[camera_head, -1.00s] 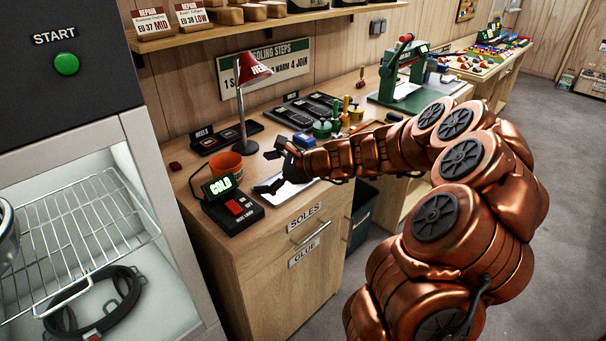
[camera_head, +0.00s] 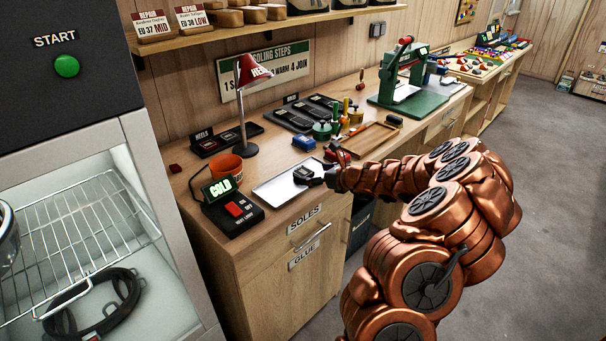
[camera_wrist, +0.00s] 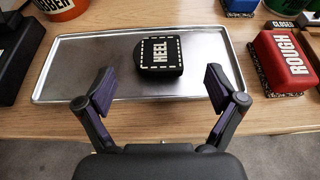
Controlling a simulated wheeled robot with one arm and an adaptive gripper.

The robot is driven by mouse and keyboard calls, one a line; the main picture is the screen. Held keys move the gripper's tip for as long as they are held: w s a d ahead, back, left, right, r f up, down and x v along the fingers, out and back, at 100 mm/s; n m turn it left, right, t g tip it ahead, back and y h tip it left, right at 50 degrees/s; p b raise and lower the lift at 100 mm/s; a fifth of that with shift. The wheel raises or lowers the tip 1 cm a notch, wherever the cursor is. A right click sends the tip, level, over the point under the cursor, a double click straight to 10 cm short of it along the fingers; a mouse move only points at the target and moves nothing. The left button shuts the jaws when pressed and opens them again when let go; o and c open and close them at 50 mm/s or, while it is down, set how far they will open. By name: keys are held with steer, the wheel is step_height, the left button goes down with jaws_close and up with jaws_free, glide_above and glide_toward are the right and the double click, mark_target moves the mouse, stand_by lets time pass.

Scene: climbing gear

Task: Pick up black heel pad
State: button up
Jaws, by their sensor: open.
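The black heel pad (camera_wrist: 160,53) lies flat on a silver metal tray (camera_wrist: 75,72), with a white "HEEL" label and a dashed outline facing up. My gripper (camera_wrist: 159,92) is open in the wrist view, its two fingers spread to either side and nearer to the camera than the pad. Nothing is between the fingertips. In the head view my gripper (camera_head: 318,176) is over the right end of the tray (camera_head: 277,190). The heel pad shows there as a small dark shape (camera_head: 303,174), partly hard to separate from the gripper.
A red block labelled "ROUGH" (camera_wrist: 284,59) stands right of the tray. A black heat lamp switch box with a "COLD" sign (camera_head: 232,208) and an orange pot (camera_head: 226,166) stand left. A red lamp (camera_head: 252,70) rises behind. The tray's left part is bare.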

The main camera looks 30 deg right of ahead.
mark_target(303, 173)
steer(key=shift+p+x, duration=0.5)
steer(key=shift+x, duration=1.8)
steer(key=shift+a, duration=0.2)
steer(key=shift+c, duration=0.2)
steer(key=c, duration=1.2)
steer(key=shift+r, duration=0.1)
